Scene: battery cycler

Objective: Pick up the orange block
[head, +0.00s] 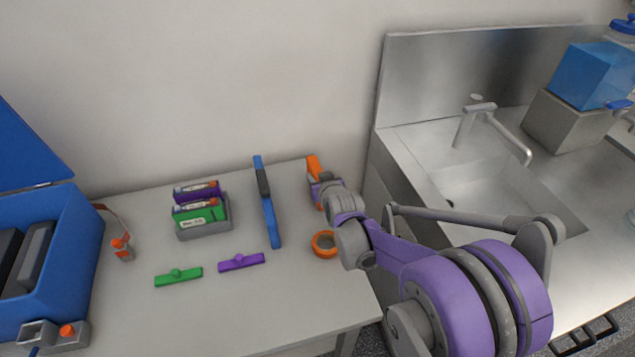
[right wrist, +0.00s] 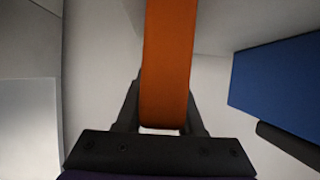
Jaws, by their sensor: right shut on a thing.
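The orange block (head: 313,165) is long and narrow and shows at the back right of the grey table in the head view. My right gripper (head: 317,184) is shut on it, and the gripper hides part of the block. In the right wrist view the orange block (right wrist: 168,60) runs upward from between the two dark fingers of my right gripper (right wrist: 163,118). I cannot tell whether the block touches the table. My left gripper is not in view.
A blue and black tool (head: 269,215) lies left of the block. An orange ring (head: 324,244) lies in front. A grey holder (head: 204,231), green bar (head: 178,277), purple bar (head: 241,262) and blue case (head: 62,240) are further left. A sink counter (head: 405,150) is on the right.

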